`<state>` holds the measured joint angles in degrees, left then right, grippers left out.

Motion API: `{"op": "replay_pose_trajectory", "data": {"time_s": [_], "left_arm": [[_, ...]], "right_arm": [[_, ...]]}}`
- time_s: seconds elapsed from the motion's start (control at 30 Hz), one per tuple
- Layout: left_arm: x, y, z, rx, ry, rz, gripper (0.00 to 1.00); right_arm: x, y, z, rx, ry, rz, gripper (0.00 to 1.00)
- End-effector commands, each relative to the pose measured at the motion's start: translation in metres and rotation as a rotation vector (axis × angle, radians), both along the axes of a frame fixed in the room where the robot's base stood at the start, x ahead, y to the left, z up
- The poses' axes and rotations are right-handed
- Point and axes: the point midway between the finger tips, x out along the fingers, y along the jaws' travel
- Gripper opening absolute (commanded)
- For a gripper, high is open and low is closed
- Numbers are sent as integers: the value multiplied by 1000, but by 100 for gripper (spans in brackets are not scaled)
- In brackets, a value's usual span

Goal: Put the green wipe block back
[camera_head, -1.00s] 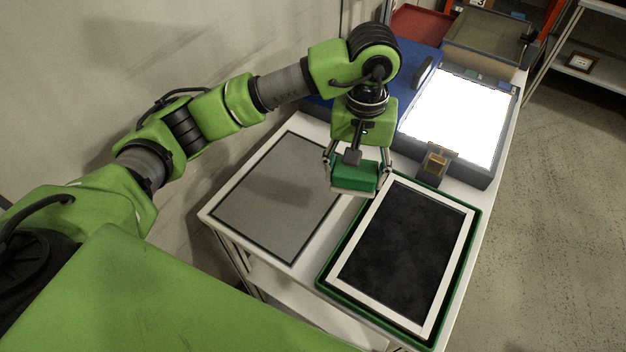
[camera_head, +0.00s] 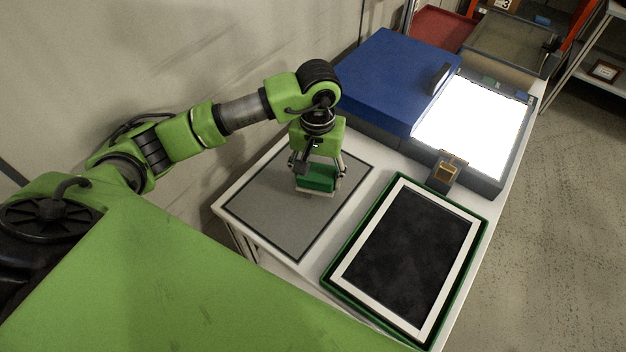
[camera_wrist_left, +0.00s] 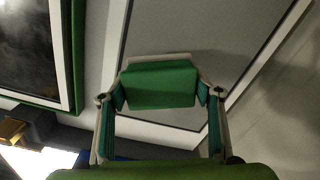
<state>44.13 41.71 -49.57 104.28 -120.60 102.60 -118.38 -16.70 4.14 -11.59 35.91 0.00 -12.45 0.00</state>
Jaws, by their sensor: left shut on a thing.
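The green wipe block (camera_head: 318,178) is held by my left gripper (camera_head: 318,181), whose fingers are shut on its two sides. The block is over the grey mat (camera_head: 290,222), on its right half in the head view; I cannot tell whether it touches the mat. In the left wrist view the green block (camera_wrist_left: 160,84) sits between the fingertips, with a pale edge along its far side. The mat (camera_wrist_left: 190,35) shows behind it, with a dark border. My right gripper is not in view.
A green-rimmed tray (camera_head: 329,284) with a white-framed dark panel lies right of the mat. A small brown-topped holder (camera_head: 447,170) stands behind the tray. A blue lid (camera_head: 395,80) and a bright light panel (camera_head: 475,120) are at the back. The table's left edge borders the wall.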

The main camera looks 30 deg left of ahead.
Motion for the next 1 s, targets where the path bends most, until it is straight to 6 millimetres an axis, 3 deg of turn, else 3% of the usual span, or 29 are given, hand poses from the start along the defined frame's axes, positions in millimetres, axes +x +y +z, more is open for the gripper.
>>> {"op": "replay_pose_trajectory", "data": {"time_s": [0.13,0.33,0.73,0.77,0.8,0.83,1.0], "left_arm": [[-3,11,-11,1,3,2,41],[-2,8,-37,-2,3,-1,41],[-1,9,-45,0,-1,-1,41],[-1,9,-45,0,-1,-1,61],[-1,9,-44,0,0,-1,71],[-1,9,-43,0,0,-1,75],[-1,9,-43,0,0,-1,75]], "right_arm": [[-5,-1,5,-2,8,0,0],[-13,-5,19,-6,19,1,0],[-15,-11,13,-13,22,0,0],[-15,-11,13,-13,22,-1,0],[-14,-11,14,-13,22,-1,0],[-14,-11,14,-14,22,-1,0],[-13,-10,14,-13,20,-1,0]]}}
